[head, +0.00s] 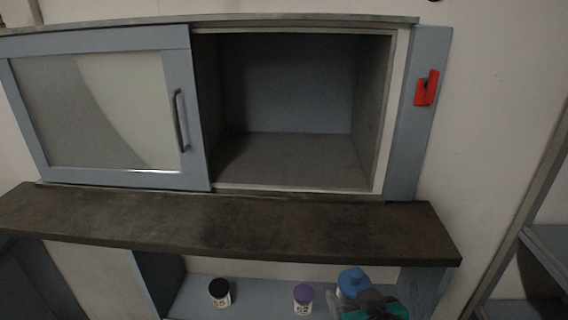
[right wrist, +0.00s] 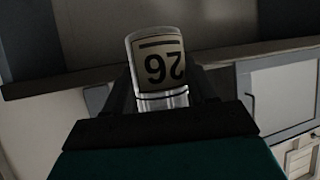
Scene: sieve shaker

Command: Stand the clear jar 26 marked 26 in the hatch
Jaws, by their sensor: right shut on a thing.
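The clear jar 26 (right wrist: 158,65) has a pale label with a dark 26, upside down in the right wrist view. My right gripper (right wrist: 163,100) is shut on it, one dark finger on each side. In the head view my right gripper (head: 368,298) is low at the right, below the ledge and in front of the lower shelf; I cannot make out the held jar clearly there. The hatch (head: 290,158) is the open, empty compartment above the ledge, up and left of the gripper. My left gripper is not in view.
The sliding door (head: 115,110) covers the left side. A dark ledge (head: 220,225) juts out below the hatch. A black-lidded jar (head: 220,292), a purple-lidded jar (head: 303,298) and a blue-topped thing (head: 352,280) are underneath. A red fitting (head: 426,88) is on the right post.

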